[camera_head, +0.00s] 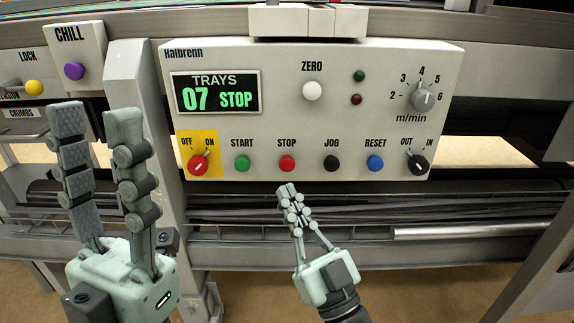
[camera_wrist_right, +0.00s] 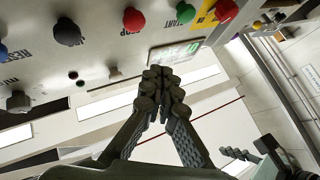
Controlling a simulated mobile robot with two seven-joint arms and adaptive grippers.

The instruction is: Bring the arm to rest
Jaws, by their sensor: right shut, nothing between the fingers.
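My right gripper (camera_head: 286,190) is shut and empty, just below the lower edge of the control panel (camera_head: 300,55), under the red STOP button (camera_head: 287,163). It also shows in the right wrist view (camera_wrist_right: 157,75), fingertips together, with the panel beyond. From the head view I cannot tell how far it stands from the panel. My left gripper (camera_head: 95,120) is at the left, upright, its two fingers apart with nothing between them. It stands in front of the grey post, left of the yellow OFF/ON switch plate (camera_head: 198,165).
The display (camera_head: 216,92) reads TRAYS 07 STOP. The panel also carries START, JOG (camera_head: 331,163) and RESET buttons and a speed knob (camera_head: 422,98). A CHILL box (camera_head: 75,58) is at the upper left. Rails and a metal rod (camera_head: 470,230) run below the panel.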

